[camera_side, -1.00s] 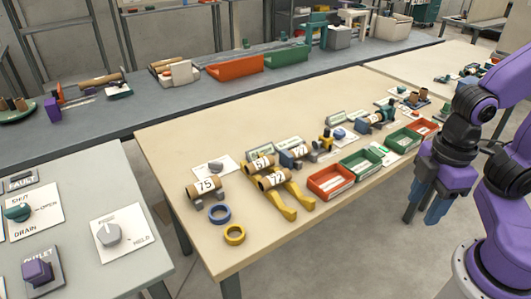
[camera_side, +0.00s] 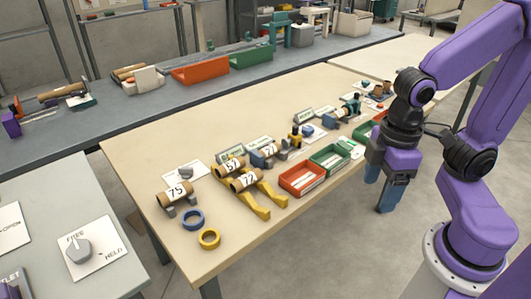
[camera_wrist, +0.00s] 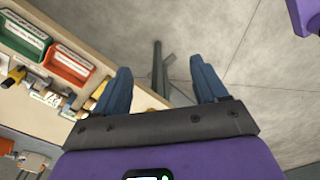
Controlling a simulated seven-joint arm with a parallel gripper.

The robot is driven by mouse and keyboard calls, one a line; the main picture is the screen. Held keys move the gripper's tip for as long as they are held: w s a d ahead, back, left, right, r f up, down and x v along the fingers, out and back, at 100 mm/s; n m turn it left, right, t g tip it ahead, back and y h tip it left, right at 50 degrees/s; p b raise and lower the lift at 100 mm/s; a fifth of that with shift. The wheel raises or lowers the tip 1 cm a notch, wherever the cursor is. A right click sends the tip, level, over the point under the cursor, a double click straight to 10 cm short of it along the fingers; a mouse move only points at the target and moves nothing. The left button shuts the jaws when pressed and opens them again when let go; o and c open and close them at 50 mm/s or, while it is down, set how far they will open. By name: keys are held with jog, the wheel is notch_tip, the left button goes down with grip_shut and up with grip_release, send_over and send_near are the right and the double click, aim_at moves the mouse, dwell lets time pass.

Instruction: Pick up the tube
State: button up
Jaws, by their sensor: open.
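Several brown cardboard tubes with number labels rest on the tan table in the side view. Tube 75 (camera_side: 174,194) lies on a grey cradle at the left. Tube 72 (camera_side: 246,180) lies across a yellow two-armed stand (camera_side: 258,208), with another labelled tube (camera_side: 230,166) just behind it. A further labelled tube (camera_side: 268,150) sits by a blue holder. My gripper (camera_side: 384,208) is open and empty, hanging beyond the table's front edge, right of the tubes. In the wrist view its two blue fingers (camera_wrist: 161,82) are apart over the floor.
A red bin (camera_side: 302,178) and a green bin (camera_side: 330,158) line the table's front edge; another green bin is partly behind my gripper. A blue ring (camera_side: 192,219) and a yellow ring (camera_side: 208,238) lie near the front left corner. The table's back middle is clear.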

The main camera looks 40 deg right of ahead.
jog(key=w+a+r+m, duration=0.1)
jog(key=w+a+m, duration=0.1)
jog(key=w+m, duration=0.35)
jog(key=w+a+r+m, duration=0.1)
jog(key=w+a+m, duration=0.2)
jog(key=w, duration=0.6)
jog(key=m, duration=2.1)
send_over(270, 146)
notch_tip(270, 146, down, 6)
jog(key=shift+n, duration=0.25)
jog(key=f, duration=1.1)
jog(key=shift+s, duration=0.2)
jog(key=shift+w+a+f, duration=0.1)
jog(key=shift+w+f, duration=0.05)
jog(key=shift+f, duration=2.75)
